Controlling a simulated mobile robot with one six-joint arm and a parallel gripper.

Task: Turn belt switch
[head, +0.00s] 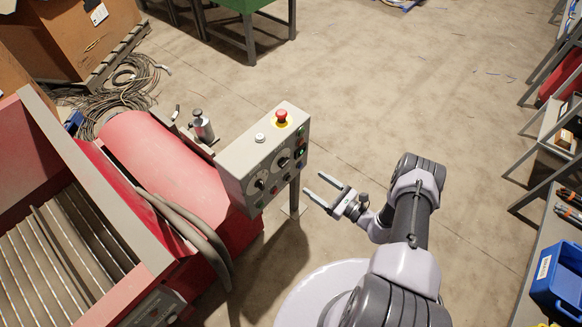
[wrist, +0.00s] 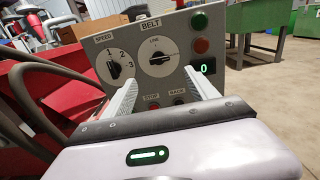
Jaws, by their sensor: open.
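The grey control box (head: 237,160) stands on a post left of my gripper. In the wrist view its panel (wrist: 135,45) is labelled BELT. The round LINE switch (wrist: 158,58) has its dark bar lying roughly level. The SPEED knob (wrist: 115,70), with numbers around it, is to its left. In the head view the LINE switch (head: 284,162) is right of the SPEED knob (head: 260,184). My gripper (head: 314,183) is open and empty, its fingers pointing at the panel with a gap between. In the wrist view the LINE switch shows between the fingertips (wrist: 161,76).
A red emergency button (head: 281,118) and a white button (head: 260,138) sit on the box top.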

